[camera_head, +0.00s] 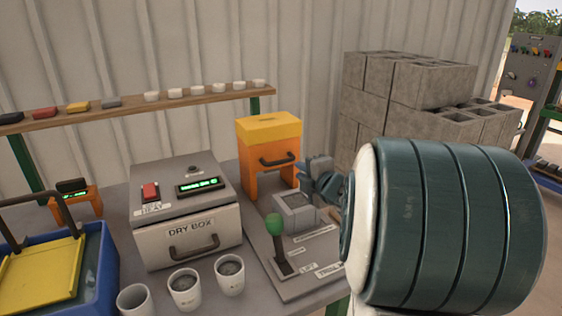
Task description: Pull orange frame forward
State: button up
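The orange frame (258,180) stands upright at the back of the press base, with a yellow top (269,127) and a dark handle (278,160) on its front. A grey block-shaped mould (297,209) sits in front of it, to the right. My gripper (320,174) is at the right of the frame, above and behind the mould, mostly hidden by my large teal arm link. A small gap seems to lie between it and the orange frame. Its fingers are too small and covered to tell whether they are open or shut.
A lever with a green knob (274,225) stands on the press base (300,283). The dry box (186,222) is at the left, with several cups in front, including one cup (229,281). A blue bin (103,278) is far left. Concrete blocks (420,85) are stacked behind.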

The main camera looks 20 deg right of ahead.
aim_at(283, 162)
jog(key=x, duration=1.1)
jog(key=shift+w+a+f, duration=0.1)
jog(key=shift+w+a, duration=0.05)
jog(key=shift+w, duration=0.15)
